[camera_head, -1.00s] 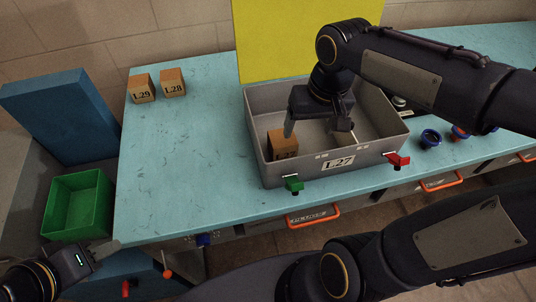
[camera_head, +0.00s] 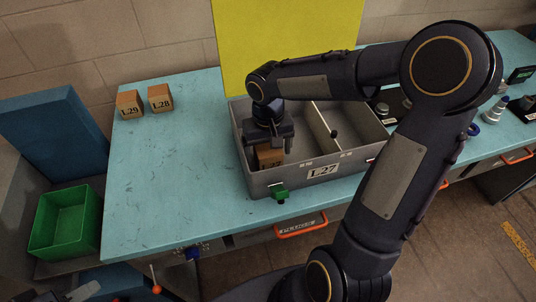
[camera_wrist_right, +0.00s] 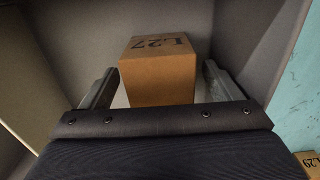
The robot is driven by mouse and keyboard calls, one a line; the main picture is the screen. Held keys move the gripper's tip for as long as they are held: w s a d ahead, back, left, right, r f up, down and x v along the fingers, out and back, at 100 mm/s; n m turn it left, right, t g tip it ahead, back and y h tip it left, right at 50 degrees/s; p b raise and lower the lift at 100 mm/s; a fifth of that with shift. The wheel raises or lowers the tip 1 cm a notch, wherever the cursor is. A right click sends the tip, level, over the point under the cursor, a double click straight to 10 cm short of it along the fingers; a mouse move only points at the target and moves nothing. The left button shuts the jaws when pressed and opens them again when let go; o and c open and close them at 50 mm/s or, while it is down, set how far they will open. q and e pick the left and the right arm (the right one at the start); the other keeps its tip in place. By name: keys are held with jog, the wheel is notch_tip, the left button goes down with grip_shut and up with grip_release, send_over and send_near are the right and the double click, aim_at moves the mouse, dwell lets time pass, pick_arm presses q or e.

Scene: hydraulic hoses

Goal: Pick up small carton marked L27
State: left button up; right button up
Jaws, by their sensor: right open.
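The small brown carton marked L27 (camera_head: 266,160) stands in the left compartment of the grey bin (camera_head: 302,184), which also bears an L27 label. My right gripper (camera_head: 270,149) reaches down into that compartment at the carton and partly hides it. In the right wrist view the carton (camera_wrist_right: 158,78) lies between the two open fingers of the right gripper (camera_wrist_right: 160,88), with a gap visible on each side. My left gripper (camera_head: 82,292) shows only in part at the bottom left corner, and its jaws cannot be made out.
Two other small cartons, L29 (camera_head: 130,104) and L28 (camera_head: 160,98), stand at the back left of the blue-green bench (camera_head: 165,175). A green crate (camera_head: 66,222) is left of the bench. A divider (camera_head: 324,130) splits the bin. The bench's left part is clear.

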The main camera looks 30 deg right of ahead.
jog(key=c, duration=1.2)
